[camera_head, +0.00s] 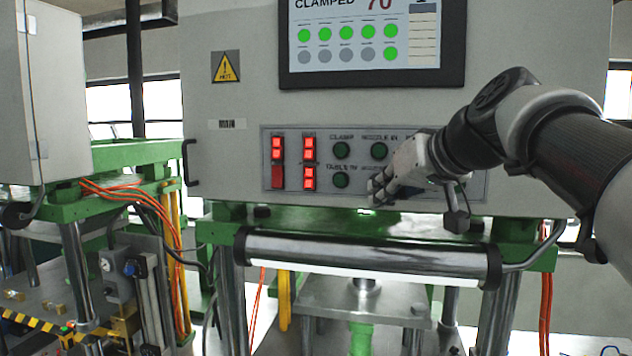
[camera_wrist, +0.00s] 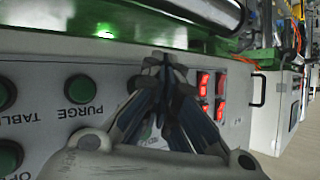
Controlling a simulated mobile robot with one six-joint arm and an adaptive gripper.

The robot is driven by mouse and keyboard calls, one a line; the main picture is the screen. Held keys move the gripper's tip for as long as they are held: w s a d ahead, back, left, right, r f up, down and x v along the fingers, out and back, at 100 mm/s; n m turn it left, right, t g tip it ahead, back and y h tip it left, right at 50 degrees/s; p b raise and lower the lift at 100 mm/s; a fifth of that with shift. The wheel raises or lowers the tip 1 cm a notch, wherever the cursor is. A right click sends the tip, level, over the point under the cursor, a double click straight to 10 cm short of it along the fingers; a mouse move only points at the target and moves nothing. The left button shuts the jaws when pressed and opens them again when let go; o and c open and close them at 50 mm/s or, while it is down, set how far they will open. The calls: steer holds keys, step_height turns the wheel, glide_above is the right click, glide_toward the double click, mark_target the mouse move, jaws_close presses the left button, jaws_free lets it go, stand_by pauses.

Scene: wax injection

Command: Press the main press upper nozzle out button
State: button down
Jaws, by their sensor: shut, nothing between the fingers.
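The main press control panel (camera_head: 272,150) has round green buttons and lit red switches (camera_head: 309,150). In the head view I see the button under the CLAMP label (camera_head: 341,150) and the one under the NOZZLE IN label (camera_head: 379,150). Right of these, my gripper and arm cover the panel; no nozzle out label is readable. My gripper (camera_head: 376,190) is shut and empty in front of the panel, right of the lower TABLE IN button (camera_head: 341,180). In the wrist view my shut fingertips (camera_wrist: 165,68) lie between the PURGE button (camera_wrist: 80,88) and the red switches (camera_wrist: 212,96). Contact cannot be told.
A screen (camera_head: 372,40) above the panel reads CLAMPED and 70. A horizontal metal bar (camera_head: 370,258) runs below the panel, under a green ledge (camera_head: 300,222). A second machine with a grey cabinet (camera_head: 50,100) stands at the left.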

steer(key=shift+w+d, duration=0.15)
steer(key=shift+w, duration=0.35)
stand_by(0.7)
steer(key=shift+s, duration=0.15)
steer(key=shift+s+a+b, duration=0.25)
steer(key=shift+s+b, duration=0.05)
steer(key=shift+s, duration=0.35)
steer(key=shift+s+a+b, duration=0.25)
steer(key=shift+s+b, duration=0.1)
steer(key=shift+s, duration=0.45)
steer(key=shift+s+a+b, duration=0.3)
steer(key=shift+s+b, duration=0.1)
steer(key=shift+s, duration=0.4)
steer(key=shift+s+a+b, duration=0.25)
steer(key=shift+s+b, duration=0.1)
steer(key=shift+s, duration=0.45)
steer(key=s+f+g+h+b, duration=0.1)
steer(key=s+f+b, duration=0.6)
steer(key=f, duration=1.2)
steer(key=s+f+g+h+b, duration=0.1)
steer(key=s+f+g+b, duration=0.2)
steer(key=s+f+b, duration=0.5)
steer(key=s+f+m+g+h+b, duration=0.1)
steer(key=s+f+b, duration=0.7)
steer(key=f, duration=2.4)
steer(key=shift+s+f+g+h, duration=0.15)
steer(key=shift+s+g+h, duration=0.45)
steer(key=shift+s+g, duration=0.55)
